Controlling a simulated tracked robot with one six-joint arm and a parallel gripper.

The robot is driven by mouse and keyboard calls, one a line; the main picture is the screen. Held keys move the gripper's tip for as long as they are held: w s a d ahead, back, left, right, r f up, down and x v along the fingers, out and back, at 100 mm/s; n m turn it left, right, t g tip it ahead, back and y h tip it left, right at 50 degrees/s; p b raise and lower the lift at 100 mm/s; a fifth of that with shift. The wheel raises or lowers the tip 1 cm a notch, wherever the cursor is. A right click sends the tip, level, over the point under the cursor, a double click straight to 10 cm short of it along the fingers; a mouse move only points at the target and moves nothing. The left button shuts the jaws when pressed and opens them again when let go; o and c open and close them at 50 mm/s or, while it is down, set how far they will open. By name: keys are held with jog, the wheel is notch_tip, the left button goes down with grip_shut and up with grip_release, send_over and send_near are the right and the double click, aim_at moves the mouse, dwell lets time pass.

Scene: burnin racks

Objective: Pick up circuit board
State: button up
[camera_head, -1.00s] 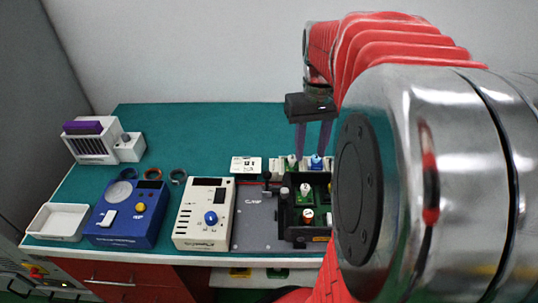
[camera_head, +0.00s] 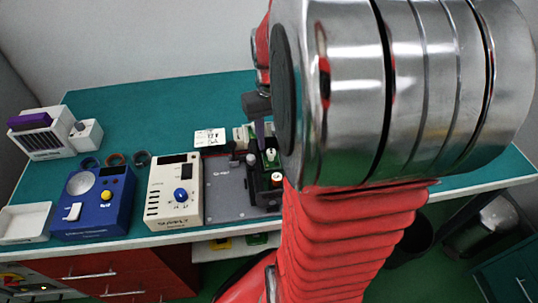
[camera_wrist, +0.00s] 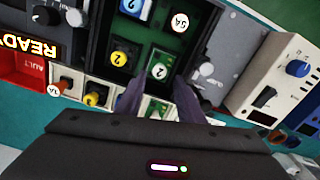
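Small green circuit boards with numbered round caps show in the wrist view: one (camera_wrist: 163,58) sits in a dark rack (camera_wrist: 205,48), and another (camera_wrist: 154,106) sits outside it, nearer the gripper body. My gripper (camera_wrist: 160,84) has its two purple fingers apart over these boards, with no board clearly held. Whether the fingertips touch anything cannot be told. In the head view, the black rack (camera_head: 257,185) stands on the bench, its right part hidden by my arm. Only part of my gripper shows there, above the rack.
On the green bench (camera_head: 170,105) stand a cream box with a blue knob (camera_head: 164,217), a blue device (camera_head: 112,218), a white tray (camera_head: 22,237) and a white unit with a purple top (camera_head: 42,147). The bench's back middle is clear.

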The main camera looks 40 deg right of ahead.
aim_at(271, 151)
jog(key=shift+f, duration=2.6)
jog(key=shift+c, duration=0.6)
grip_shut()
